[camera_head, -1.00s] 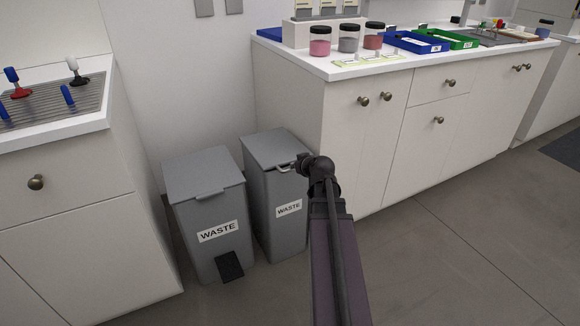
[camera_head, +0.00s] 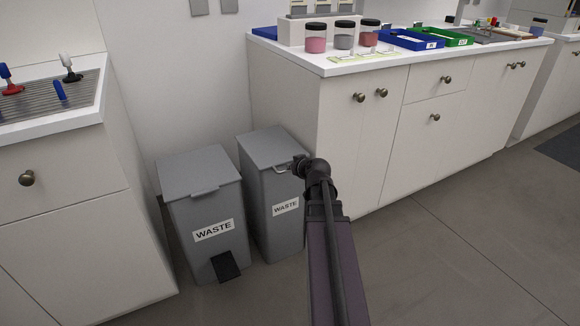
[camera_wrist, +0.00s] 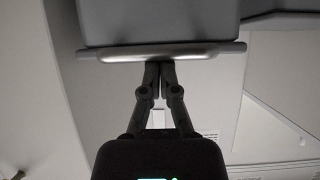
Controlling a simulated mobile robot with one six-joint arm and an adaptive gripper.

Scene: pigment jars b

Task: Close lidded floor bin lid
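Two grey floor bins labelled WASTE stand side by side between the cabinets. The right bin (camera_head: 268,215) has a flat lid (camera_head: 268,146) that lies down on the body, with no clear gap visible in the head view. A light bar handle (camera_head: 281,169) sits at its front edge. My gripper (camera_head: 291,166) is at this handle. In the wrist view, the fingers (camera_wrist: 160,66) are together, with their tips at the lower edge of the handle bar (camera_wrist: 158,53). Whether they touch it I cannot tell. The left bin (camera_head: 200,225) also has its lid (camera_head: 198,172) down.
A white cabinet (camera_head: 350,160) with knobs stands close to the right bin, carrying jars (camera_head: 316,37) and blue and green trays. Another white cabinet (camera_head: 75,215) stands at the left. A black pedal (camera_head: 225,266) juts from the left bin. Floor at the front right is clear.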

